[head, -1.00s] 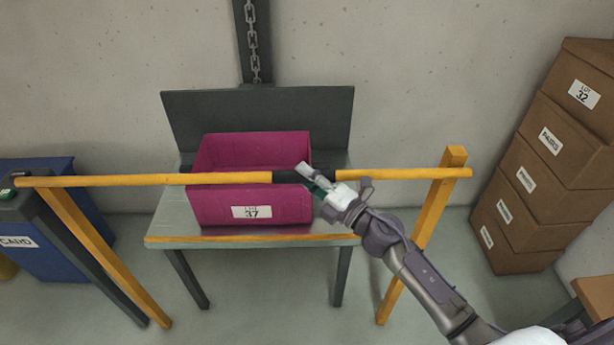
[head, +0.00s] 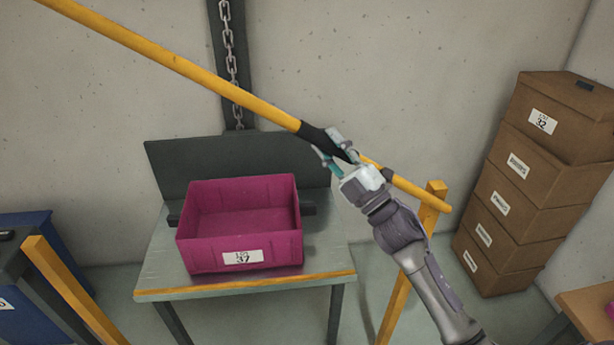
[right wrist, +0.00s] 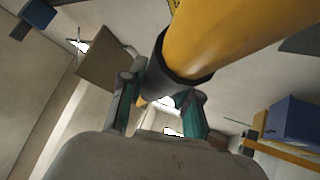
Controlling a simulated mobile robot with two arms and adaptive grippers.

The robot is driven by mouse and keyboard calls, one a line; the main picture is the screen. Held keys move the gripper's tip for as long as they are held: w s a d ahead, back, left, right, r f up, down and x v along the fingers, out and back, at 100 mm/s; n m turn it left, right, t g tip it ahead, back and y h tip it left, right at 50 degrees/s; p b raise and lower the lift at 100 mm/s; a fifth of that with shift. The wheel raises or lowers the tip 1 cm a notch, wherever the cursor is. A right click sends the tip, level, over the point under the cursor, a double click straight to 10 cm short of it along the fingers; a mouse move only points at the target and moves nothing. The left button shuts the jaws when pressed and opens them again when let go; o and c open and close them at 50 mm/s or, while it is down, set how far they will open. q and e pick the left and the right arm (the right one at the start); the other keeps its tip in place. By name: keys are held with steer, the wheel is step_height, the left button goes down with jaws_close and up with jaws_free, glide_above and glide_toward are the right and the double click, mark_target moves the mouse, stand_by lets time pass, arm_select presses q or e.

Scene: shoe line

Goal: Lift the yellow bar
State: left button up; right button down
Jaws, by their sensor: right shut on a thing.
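The yellow bar (head: 180,65) has a black grip section (head: 318,137) and slants across the head view, its left end high and out of frame, its right end low near the right yellow post (head: 434,195). My right gripper (head: 338,158) is shut on the bar at the black section. In the right wrist view the yellow bar (right wrist: 220,40) runs close above the fingers (right wrist: 160,112), with the black section between them. The left yellow post (head: 70,290) has no bar on its visible top. My left gripper is not in view.
A magenta bin (head: 240,255) marked 37 sits on a metal table (head: 155,275) behind the bar. Several stacked brown boxes (head: 520,180) stand at the right. A chain (head: 229,50) hangs down a dark column. A blue container (head: 30,270) stands at the left.

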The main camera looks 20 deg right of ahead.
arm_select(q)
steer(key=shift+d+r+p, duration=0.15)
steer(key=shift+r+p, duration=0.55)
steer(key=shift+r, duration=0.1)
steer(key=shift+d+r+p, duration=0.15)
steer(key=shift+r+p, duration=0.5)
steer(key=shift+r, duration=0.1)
arm_select(e)
steer(key=s+d+r+m+t+h, duration=0.1)
steer(key=s+d+r+m+h, duration=0.2)
steer(key=d+r+m+h, duration=0.4)
steer(key=s+d+r+m+t+h, duration=0.2)
steer(key=d+r+m+h, duration=0.6)
steer(key=d, duration=0.8)
steer(key=shift+s+d+m+h, duration=0.15)
steer(key=shift+s+m+h, duration=0.75)
steer(key=shift+m, duration=1.5)
steer(key=shift+w, duration=0.1)
steer(key=c, duration=0.8)
jaws_free()
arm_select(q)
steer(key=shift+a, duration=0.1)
arm_select(e)
steer(key=v, duration=1.2)
